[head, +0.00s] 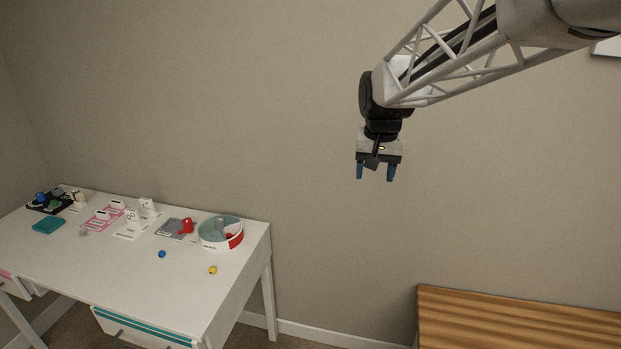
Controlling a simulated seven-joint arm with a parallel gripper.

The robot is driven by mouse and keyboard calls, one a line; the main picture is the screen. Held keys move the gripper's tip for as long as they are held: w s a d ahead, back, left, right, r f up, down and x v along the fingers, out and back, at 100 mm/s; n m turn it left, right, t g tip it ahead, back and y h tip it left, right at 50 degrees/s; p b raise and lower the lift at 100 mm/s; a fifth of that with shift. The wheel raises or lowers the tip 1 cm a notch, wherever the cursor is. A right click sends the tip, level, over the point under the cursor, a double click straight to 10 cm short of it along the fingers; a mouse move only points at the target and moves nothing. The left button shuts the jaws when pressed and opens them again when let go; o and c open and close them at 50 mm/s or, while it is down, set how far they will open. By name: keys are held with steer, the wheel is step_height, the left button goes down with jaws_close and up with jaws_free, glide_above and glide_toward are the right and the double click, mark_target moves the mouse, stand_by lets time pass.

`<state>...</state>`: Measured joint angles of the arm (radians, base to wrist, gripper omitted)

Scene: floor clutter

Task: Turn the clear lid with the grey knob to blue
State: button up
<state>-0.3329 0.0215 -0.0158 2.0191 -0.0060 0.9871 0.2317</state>
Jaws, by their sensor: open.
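A round container (208,245) with white and red on its side stands near the right end of the white table. The clear lid (211,226) lies on top of it, looking greenish. A grey knob (221,224) stands up from the lid. Something red shows through or beside the lid at its right side. Which colour the lid is turned to is too small to tell. My gripper (375,172) hangs in the air to the upper right of the table, far from the container. Its blue-tipped fingers point down, open, with nothing between them.
The white table (120,275) also holds a red object (187,226) on a grey mat, a blue ball (162,254), a yellow piece (213,270), white blocks (148,207) and a teal pad (49,226). A wooden surface (510,325) is at lower right. The air around my gripper is clear.

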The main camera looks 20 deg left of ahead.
steer(key=w+a+f, duration=0.4)
steer(key=w+a, duration=0.4)
steer(key=a, duration=0.4)
steer(key=n+g, duration=0.1)
steer(key=n, duration=0.1)
glide_above(218, 219)
step_height(218, 219, down, 24)
steer(key=shift+s+d+r, duration=0.1)
steer(key=shift+f, duration=3.95)
